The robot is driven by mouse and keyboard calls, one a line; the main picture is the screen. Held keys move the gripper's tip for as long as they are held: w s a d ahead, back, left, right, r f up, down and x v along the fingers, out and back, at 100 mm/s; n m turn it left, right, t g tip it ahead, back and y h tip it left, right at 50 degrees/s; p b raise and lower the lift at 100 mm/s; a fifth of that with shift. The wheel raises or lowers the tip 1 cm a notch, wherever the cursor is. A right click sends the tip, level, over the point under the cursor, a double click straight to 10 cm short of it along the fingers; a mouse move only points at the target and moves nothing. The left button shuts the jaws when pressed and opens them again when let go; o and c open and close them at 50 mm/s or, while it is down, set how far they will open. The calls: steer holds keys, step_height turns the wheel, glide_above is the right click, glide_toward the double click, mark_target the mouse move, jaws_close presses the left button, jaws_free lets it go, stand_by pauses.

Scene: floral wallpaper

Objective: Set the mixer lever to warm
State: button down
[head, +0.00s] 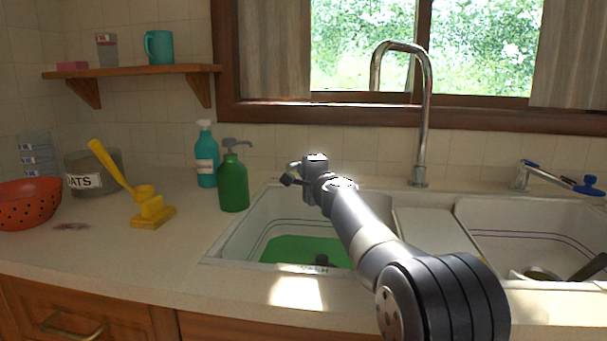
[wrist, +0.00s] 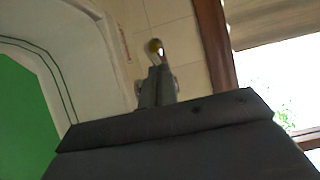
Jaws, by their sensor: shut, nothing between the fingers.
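A small lever with a round brass-coloured knob (wrist: 154,46) stands just beyond my gripper's fingertips in the wrist view, against the tiled wall. Whether they touch I cannot tell. In the head view my gripper (head: 289,180) is shut and empty above the back left part of the left basin. A small chrome piece (head: 293,165) shows just behind it, mostly hidden by the gripper; its lever position cannot be read. In the wrist view the shut fingers (wrist: 157,88) point toward the knob. A tall chrome spout (head: 425,120) rises behind the sink, right of my gripper.
The left basin (head: 240,235) has a green bottom. The right basin (head: 530,225) holds dishes, with a blue-handled chrome fitting (head: 524,175) behind it. A green pump bottle (head: 233,185) and a teal spray bottle (head: 206,160) stand left of my gripper.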

steer(key=s+a+b, duration=0.2)
steer(key=s+b, duration=0.1)
steer(key=s, duration=0.7)
steer(key=shift+a+h, duration=0.3)
steer(key=shift+w+f, duration=0.1)
steer(key=w+d+p, duration=0.2)
steer(key=w+p, duration=0.1)
steer(key=w, duration=0.7)
steer(key=shift+w+d+p, duration=0.15)
steer(key=shift+w+p, duration=0.15)
steer(key=shift+w, duration=0.1)
steer(key=shift+s, duration=0.1)
